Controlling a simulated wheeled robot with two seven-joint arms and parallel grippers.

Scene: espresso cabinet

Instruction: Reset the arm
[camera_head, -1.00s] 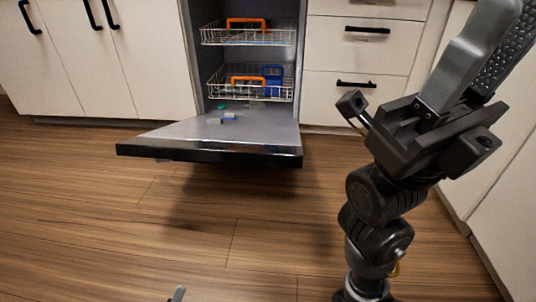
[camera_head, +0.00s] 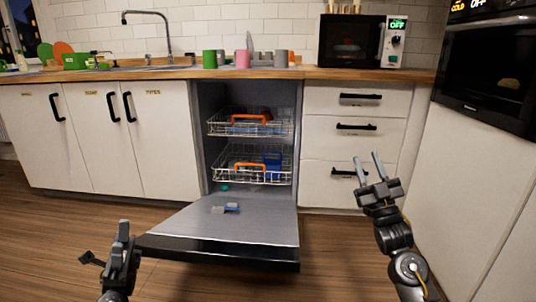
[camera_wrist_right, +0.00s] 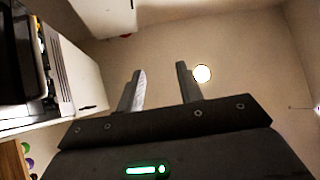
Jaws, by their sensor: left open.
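My right gripper (camera_head: 368,160) is raised upright in front of the white drawers, to the right of the open dishwasher. Its two fingers point up and stand apart with nothing between them. The right wrist view also shows these fingers (camera_wrist_right: 160,85) spread and empty, against the ceiling. My left gripper (camera_head: 107,243) is low at the bottom left, left of the dishwasher door. It is open, and I see nothing held in it. Both grippers are clear of the furniture.
The dishwasher door (camera_head: 235,222) is folded down, with a small blue and grey item (camera_head: 226,208) on it. Two wire racks (camera_head: 250,168) stand inside. Several cups (camera_head: 242,59) and a microwave (camera_head: 352,42) are on the counter (camera_head: 215,73).

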